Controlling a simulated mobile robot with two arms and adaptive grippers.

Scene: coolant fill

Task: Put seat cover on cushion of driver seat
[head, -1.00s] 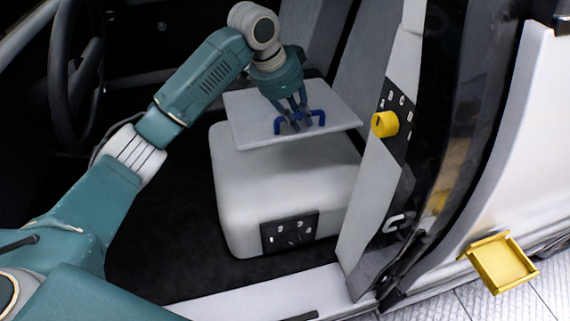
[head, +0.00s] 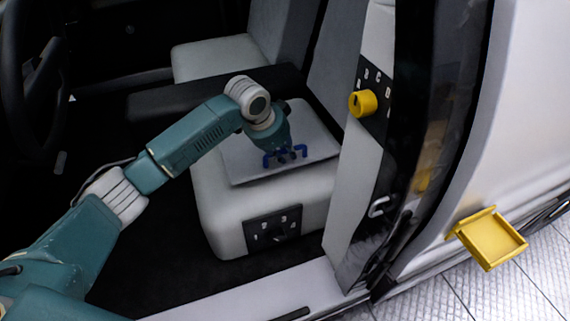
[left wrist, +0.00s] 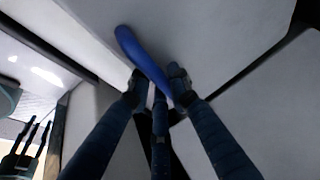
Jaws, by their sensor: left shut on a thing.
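The seat cover (head: 245,165) is a flat grey panel with a blue handle (head: 300,151) on top. It lies over the top of the pale grey driver seat cushion (head: 212,200), roughly level. Whether it touches the cushion all round is hard to tell. My left gripper (head: 284,154) is shut on the blue handle from above. The handle also shows between the fingers in the left wrist view (left wrist: 135,47), with the cover's pale surface (left wrist: 215,40) around it. Dark fingers of my right gripper (left wrist: 38,130) show spread at that view's lower left; it is outside the head view.
A yellow knob (head: 362,103) on a lettered black panel is on the pale upright strip right of the seat. A yellow tray (head: 490,238) sticks out at the lower right. A black switch panel (head: 272,229) is on the cushion's front. The steering wheel (head: 15,70) is at left.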

